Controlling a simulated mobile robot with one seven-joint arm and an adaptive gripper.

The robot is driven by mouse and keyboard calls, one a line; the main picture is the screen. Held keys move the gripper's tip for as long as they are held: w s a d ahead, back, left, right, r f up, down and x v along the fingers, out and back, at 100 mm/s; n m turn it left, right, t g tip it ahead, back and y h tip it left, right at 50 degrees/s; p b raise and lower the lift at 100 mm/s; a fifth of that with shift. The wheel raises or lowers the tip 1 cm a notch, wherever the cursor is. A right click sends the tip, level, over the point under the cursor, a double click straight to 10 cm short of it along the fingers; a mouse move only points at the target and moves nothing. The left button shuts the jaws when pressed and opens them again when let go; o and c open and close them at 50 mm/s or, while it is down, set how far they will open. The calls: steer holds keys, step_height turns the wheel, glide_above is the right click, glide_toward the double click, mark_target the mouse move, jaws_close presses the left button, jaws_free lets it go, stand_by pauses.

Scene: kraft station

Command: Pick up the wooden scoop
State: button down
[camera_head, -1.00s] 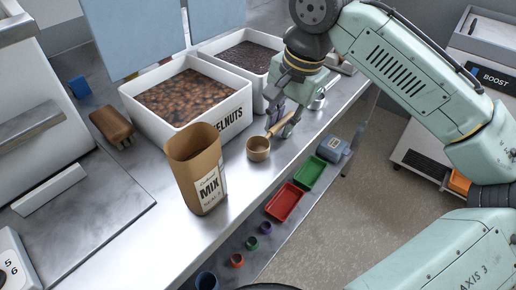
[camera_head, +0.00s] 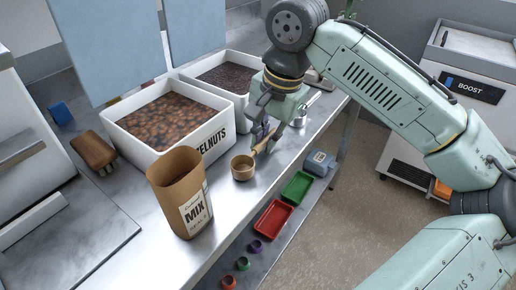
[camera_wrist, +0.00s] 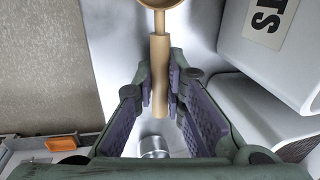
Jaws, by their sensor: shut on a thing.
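The wooden scoop (camera_head: 243,168) is at the front edge of the metal counter, right of the paper MIX bag. Its cup faces up and its handle points back to the right. My gripper (camera_head: 268,132) is around the handle from above. In the wrist view, the scoop's light wooden handle (camera_wrist: 160,75) runs between the purple pads of my gripper (camera_wrist: 162,88), and the cup shows only in part at the top edge. My gripper is shut on the handle. I cannot tell whether the cup touches the counter.
The brown MIX bag (camera_head: 178,195) stands close left of the scoop. A white hazelnuts bin (camera_head: 205,138) is behind it, and another white bin (camera_head: 240,88) is further back. Red (camera_head: 273,219) and green (camera_head: 297,186) trays lie on the lower shelf. A metal cylinder (camera_wrist: 153,147) is near my gripper.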

mark_target(265, 140)
steer(key=shift+r, duration=0.65)
steer(key=shift+s+r+b, duration=0.2)
steer(key=shift+r+b, duration=0.25)
steer(key=shift+r, duration=0.55)
steer(key=s+a+r+b, duration=0.1)
steer(key=s+b, duration=0.1)
steer(key=s, duration=1.3)
steer(key=shift+s+a+r+b, duration=0.15)
steer(key=shift+s+r+b, duration=0.1)
steer(key=shift+s+b, duration=0.05)
steer(key=shift+f, duration=0.1)
